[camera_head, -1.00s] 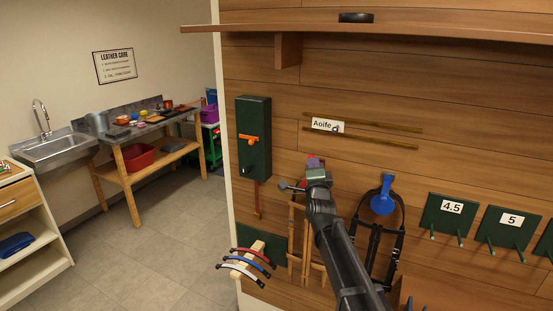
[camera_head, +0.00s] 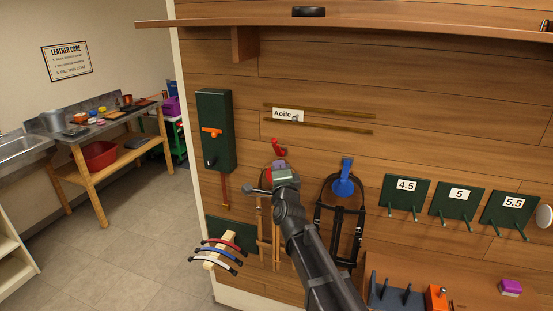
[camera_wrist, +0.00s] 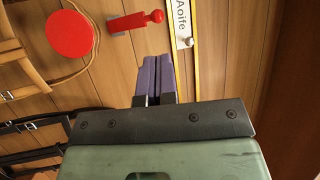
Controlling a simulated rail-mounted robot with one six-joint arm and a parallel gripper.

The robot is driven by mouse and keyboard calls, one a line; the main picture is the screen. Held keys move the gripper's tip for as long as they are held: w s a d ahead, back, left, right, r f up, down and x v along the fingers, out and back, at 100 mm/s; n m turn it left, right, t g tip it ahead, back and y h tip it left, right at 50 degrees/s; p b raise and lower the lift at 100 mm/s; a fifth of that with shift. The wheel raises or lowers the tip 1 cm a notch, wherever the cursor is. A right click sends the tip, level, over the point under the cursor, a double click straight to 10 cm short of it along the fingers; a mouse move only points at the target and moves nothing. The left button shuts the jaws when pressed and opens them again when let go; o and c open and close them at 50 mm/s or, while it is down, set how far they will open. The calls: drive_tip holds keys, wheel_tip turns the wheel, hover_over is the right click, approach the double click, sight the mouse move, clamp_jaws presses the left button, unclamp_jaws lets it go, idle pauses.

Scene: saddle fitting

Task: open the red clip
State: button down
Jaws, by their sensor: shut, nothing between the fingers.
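The red clip is on the wood wall, with a round red disc (camera_wrist: 69,36) and a separate-looking red lever (camera_wrist: 132,22) ending in a ball knob in the wrist view. In the head view the lever (camera_head: 278,148) shows just above my gripper (camera_head: 280,168), tilted; the disc is largely hidden there. A gap of bare wood lies between disc and lever in the wrist view. My gripper (camera_wrist: 159,62) has its purple fingers together and empty. They appear just below the lever in the wrist view; I cannot tell whether they touch it.
Brown straps (camera_head: 262,235) hang below the red disc. A blue clip (camera_head: 343,186) with a black bridle hangs to the right. The Aoife label (camera_head: 287,115) is above, and a green box (camera_head: 215,130) is at left. Green pegged plates (camera_head: 406,192) are further right.

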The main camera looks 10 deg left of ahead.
drive_tip(key=v, duration=0.4)
